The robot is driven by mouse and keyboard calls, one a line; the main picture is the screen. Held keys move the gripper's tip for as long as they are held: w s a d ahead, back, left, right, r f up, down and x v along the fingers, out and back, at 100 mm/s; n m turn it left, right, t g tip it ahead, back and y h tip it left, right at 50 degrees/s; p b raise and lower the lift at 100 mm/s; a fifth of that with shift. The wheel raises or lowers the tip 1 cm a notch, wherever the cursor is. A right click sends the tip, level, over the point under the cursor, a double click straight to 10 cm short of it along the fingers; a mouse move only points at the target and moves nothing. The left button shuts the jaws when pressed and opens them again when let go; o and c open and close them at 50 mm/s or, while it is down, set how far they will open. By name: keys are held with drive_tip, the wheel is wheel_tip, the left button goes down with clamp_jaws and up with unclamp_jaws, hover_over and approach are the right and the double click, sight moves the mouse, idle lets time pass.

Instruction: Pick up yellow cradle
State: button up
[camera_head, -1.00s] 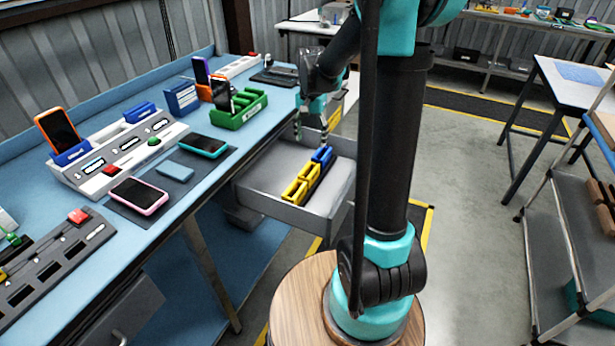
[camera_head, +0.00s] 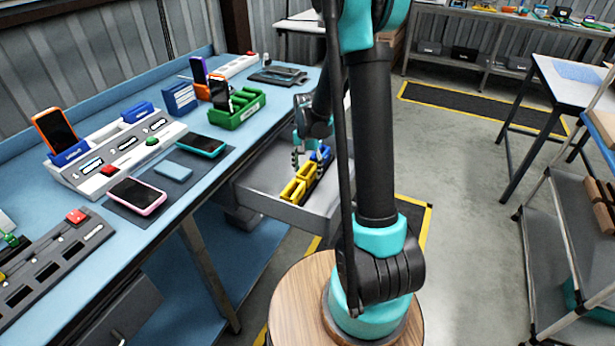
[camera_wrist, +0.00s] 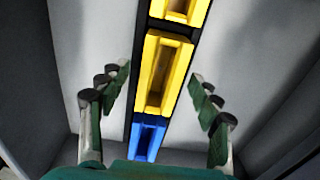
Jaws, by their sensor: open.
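Two yellow cradles stand in a row with a blue cradle (camera_head: 322,155) in the open grey drawer (camera_head: 262,196). The nearer yellow cradle (camera_head: 292,190) is at the front of the row and the other yellow cradle (camera_head: 306,171) is between it and the blue one. In the wrist view the middle yellow cradle (camera_wrist: 163,75) lies between my open fingers, with the blue cradle (camera_wrist: 148,138) below it and the front yellow cradle (camera_wrist: 180,10) cut off at the top. My gripper (camera_head: 311,158) is open and empty over the row; it also shows in the wrist view (camera_wrist: 158,98). The fingers appear clear of the cradle.
The drawer walls surround the row, with bare drawer floor on both sides. The blue bench (camera_head: 215,152) to the left bears phones, a green rack (camera_head: 238,112) and a grey-white console (camera_head: 118,148). A shelf cart (camera_head: 575,230) stands at the right.

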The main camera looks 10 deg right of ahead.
drive_tip(key=shift+f, duration=0.4)
drive_tip(key=c, duration=1.3)
drive_tip(key=shift+r, duration=0.1)
wheel_tip(320, 180, up, 20)
drive_tip(key=shift+f, duration=0.1)
drive_tip(key=shift+r, duration=0.8)
idle(0.4)
drive_tip(key=shift+r, duration=1.45)
